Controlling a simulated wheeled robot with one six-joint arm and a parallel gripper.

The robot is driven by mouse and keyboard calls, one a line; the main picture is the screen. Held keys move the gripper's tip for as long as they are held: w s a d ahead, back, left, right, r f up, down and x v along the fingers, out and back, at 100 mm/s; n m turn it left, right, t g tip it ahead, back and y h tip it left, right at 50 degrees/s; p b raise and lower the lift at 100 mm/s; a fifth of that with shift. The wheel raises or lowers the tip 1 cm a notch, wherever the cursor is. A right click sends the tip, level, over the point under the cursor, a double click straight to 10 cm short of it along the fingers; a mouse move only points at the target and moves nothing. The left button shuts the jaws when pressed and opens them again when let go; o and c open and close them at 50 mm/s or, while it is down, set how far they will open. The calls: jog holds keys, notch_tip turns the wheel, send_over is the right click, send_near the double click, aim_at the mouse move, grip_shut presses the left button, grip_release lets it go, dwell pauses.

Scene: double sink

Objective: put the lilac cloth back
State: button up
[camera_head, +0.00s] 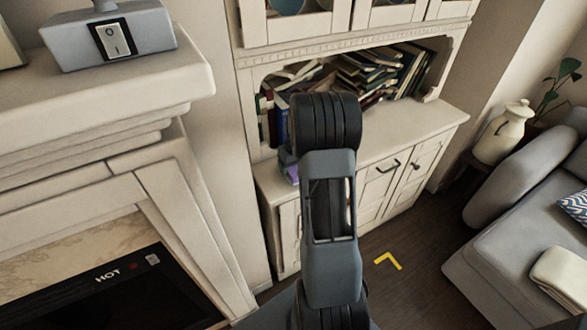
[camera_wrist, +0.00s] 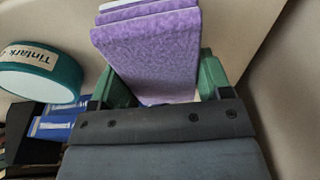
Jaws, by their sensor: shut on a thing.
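The lilac cloth (camera_wrist: 150,45) is a folded, thick, speckled purple slab with layered edges at its far end. It lies between the two green fingers of my gripper (camera_wrist: 158,84) in the wrist view. The gripper is shut on it. In the head view my own arm covers the gripper. A small lilac patch (camera_head: 291,174) shows just left of the arm, by the cabinet's shelf, and I cannot tell for sure that it is the cloth.
A round green tin (camera_wrist: 40,74) with a cream label is close left of the cloth, above blue books (camera_wrist: 52,122). Piled books (camera_head: 375,75) fill the cabinet's (camera_head: 425,125) open niche. The cabinet top right of my arm is clear. A mantel (camera_head: 110,85) stands left, a sofa (camera_head: 520,235) right.

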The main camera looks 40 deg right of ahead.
jog(key=shift+f, duration=0.9)
jog(key=o, duration=0.9)
jog(key=shift+r, duration=0.1)
